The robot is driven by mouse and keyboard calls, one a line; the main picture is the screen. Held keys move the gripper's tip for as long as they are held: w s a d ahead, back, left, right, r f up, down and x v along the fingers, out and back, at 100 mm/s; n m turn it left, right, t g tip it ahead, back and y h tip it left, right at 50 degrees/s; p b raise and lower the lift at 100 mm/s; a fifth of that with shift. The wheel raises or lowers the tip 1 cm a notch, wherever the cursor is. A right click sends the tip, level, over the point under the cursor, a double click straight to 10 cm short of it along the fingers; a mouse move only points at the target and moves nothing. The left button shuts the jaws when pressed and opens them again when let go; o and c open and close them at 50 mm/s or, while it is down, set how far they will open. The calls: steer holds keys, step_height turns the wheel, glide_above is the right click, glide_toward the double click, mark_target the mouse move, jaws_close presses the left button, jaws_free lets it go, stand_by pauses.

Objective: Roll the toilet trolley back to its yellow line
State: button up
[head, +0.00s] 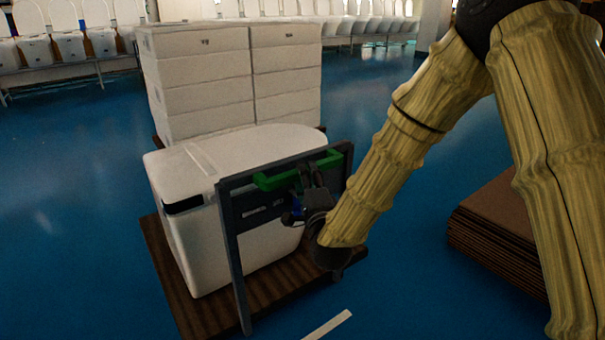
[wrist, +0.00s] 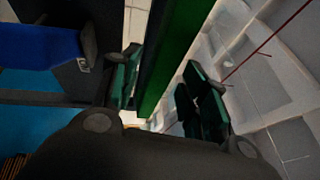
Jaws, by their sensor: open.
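The toilet trolley (head: 195,303) has a brown slatted base, a white toilet on it and a dark upright frame (head: 232,250) at the near side. A green handle bar (head: 275,180) is fixed near the top of that frame. My gripper (head: 312,178) is at the right part of this bar. In the wrist view the green bar (wrist: 178,50) runs between the two dark green finger pads of my open gripper (wrist: 160,92). I cannot tell whether either pad touches it. A short pale line (head: 328,325) lies on the floor at the bottom edge, close to the trolley.
White stacked boxes (head: 205,85) stand right behind the trolley. A stack of brown flat sheets (head: 495,235) lies on the floor at right. Rows of white toilets (head: 70,45) line the back. Blue floor is clear at left and between trolley and brown stack.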

steer(key=shift+x, duration=1.35)
